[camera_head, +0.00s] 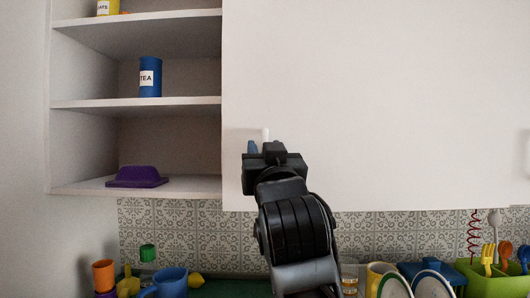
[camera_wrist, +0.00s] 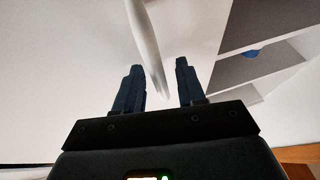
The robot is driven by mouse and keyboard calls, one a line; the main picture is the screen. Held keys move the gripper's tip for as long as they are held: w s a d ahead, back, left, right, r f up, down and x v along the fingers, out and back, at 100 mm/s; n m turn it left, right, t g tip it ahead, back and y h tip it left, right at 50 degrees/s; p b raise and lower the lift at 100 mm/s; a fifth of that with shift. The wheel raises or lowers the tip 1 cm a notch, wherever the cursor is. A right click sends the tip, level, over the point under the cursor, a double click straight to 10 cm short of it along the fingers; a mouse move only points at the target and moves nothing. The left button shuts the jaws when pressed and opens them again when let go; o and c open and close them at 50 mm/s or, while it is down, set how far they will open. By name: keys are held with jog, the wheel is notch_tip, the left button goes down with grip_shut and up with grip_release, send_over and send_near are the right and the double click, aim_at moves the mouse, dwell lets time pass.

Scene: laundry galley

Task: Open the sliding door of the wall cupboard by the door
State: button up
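The wall cupboard (camera_head: 85,103) has open shelves on its left and a flat white sliding door (camera_head: 380,90) covering the part to the right. A white bar handle (camera_head: 265,133) stands on the door near its left edge; my gripper hides its lower part in the head view. My gripper (camera_head: 262,148) is raised in front of the door at this handle. In the wrist view my gripper (camera_wrist: 158,65) is open, and the handle (camera_wrist: 144,38) reaches down between its two dark fingers, with gaps visible on both sides. I cannot tell whether either finger touches it.
The shelves hold a blue TEA tin (camera_head: 150,77), a yellow tin (camera_head: 107,7) and a purple lidded dish (camera_head: 138,176). Below are cups, including a blue mug (camera_head: 170,282), plates (camera_head: 395,285) and a green utensil holder (camera_head: 490,284). Another pale handle shows at the right edge.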

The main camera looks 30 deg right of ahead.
jog(key=b+v, duration=0.2)
jog(key=v, duration=0.6)
jog(key=shift+w+f, duration=0.1)
dwell(0.5)
